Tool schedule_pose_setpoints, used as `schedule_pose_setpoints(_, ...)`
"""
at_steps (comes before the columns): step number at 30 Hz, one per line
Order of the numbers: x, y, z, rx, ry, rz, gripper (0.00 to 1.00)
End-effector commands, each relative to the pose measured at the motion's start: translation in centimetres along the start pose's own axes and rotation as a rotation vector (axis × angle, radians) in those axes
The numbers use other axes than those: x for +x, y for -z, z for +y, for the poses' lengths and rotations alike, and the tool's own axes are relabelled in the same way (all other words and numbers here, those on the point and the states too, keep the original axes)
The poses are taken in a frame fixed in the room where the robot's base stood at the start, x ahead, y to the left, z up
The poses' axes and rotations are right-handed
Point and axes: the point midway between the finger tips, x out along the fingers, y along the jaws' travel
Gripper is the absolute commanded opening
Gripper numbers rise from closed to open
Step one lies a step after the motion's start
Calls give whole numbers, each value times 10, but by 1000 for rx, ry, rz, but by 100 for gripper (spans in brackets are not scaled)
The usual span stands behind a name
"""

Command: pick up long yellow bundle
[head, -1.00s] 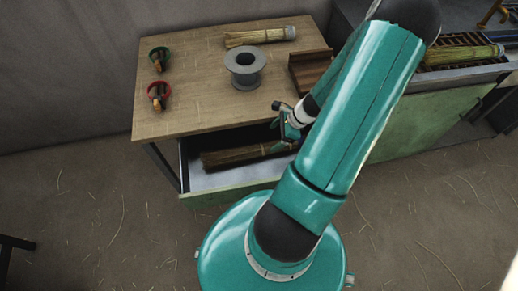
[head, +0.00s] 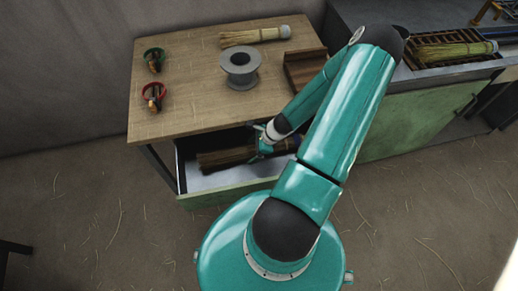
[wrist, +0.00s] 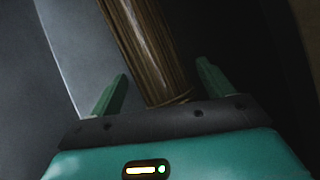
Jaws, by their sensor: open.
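A long straw bundle (head: 226,157) lies in the open drawer (head: 225,180) under the table top. It looks dark yellow-brown in the shade there. My gripper (head: 266,144) is at the drawer, over the right part of this bundle. In the wrist view my gripper (wrist: 162,72) is open, with one green finger on each side of the bundle (wrist: 146,45). Gaps show between the fingers and the straw. The bundle's near end is hidden behind the gripper body. In the head view my gripper and arm cover part of the bundle's right side.
On the wooden table top (head: 190,75) are a second straw bundle with a pale end (head: 255,36), a grey spool (head: 240,70), green (head: 154,58) and red (head: 154,95) rings, and a brown wooden holder (head: 303,70). Another bundle (head: 450,51) lies on a grate at right.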

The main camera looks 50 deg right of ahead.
Motion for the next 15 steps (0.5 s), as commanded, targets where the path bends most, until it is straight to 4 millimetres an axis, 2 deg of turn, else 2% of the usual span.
schedule_pose_setpoints(3,8,0,0,0,-1,-1,81)
schedule_pose_setpoints(10,8,0,0,-1,0,0,79)
schedule_pose_setpoints(15,8,0,0,0,0,0,45)
